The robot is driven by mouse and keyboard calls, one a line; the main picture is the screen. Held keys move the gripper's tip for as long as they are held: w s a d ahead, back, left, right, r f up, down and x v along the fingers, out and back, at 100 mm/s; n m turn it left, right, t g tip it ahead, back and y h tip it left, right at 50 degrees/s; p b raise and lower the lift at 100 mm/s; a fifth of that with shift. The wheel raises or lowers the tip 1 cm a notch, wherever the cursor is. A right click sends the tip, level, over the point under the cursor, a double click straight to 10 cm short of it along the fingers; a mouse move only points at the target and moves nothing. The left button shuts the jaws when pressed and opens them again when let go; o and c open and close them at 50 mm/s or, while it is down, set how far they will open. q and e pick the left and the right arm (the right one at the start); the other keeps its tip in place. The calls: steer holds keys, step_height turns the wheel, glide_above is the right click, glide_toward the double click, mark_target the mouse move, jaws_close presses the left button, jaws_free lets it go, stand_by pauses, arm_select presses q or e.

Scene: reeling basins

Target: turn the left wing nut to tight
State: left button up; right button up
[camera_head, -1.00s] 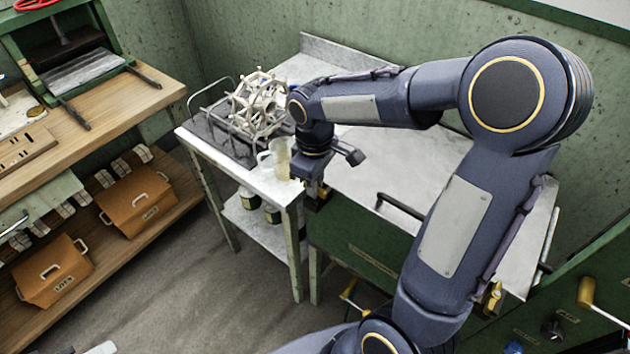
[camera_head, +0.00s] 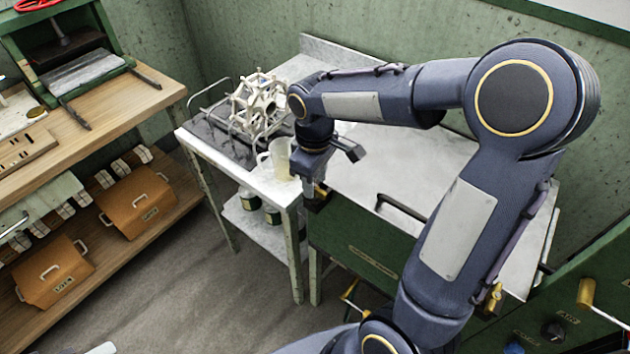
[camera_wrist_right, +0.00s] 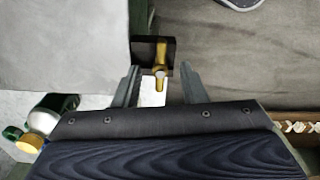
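The left wing nut (camera_wrist_right: 160,67) is a brass piece on a dark bracket in the right wrist view. Its wings run roughly up and down in that picture. In the head view it shows as a small brass spot (camera_head: 322,193) at the front left corner of the green basin bench (camera_head: 350,262). My right gripper (camera_wrist_right: 160,70) is open, with one finger on each side of the wing nut and a gap to it on both sides. In the head view the right gripper (camera_head: 314,186) points down at that corner and partly hides the nut. My left gripper is not in view.
A cream jug (camera_head: 281,160) stands close to the left of my right wrist on a small side table (camera_head: 245,179), beside a pale reel frame (camera_head: 258,106). A dark handle (camera_head: 400,212) rises from the bench. Another brass wing nut (camera_head: 494,296) is at the right.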

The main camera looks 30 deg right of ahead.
mark_target(317, 189)
step_height(317, 189, up, 6)
steer(key=shift+r, duration=0.35)
stand_by(0.4)
steer(key=shift+s, duration=0.4)
steer(key=s+a+f+m+t+y, duration=0.1)
steer(key=s+m, duration=0.3)
steer(key=s, duration=0.4)
steer(key=s+a+f+m+t+y, duration=0.1)
steer(key=s+a+m+t+y, duration=0.1)
steer(key=s, duration=0.6)
steer(key=a+m+t, duration=0.1)
steer(key=m+t, duration=0.1)
steer(key=shift+t+y, duration=0.3)
steer(key=shift+y, duration=0.1)
steer(key=shift+s, duration=0.15)
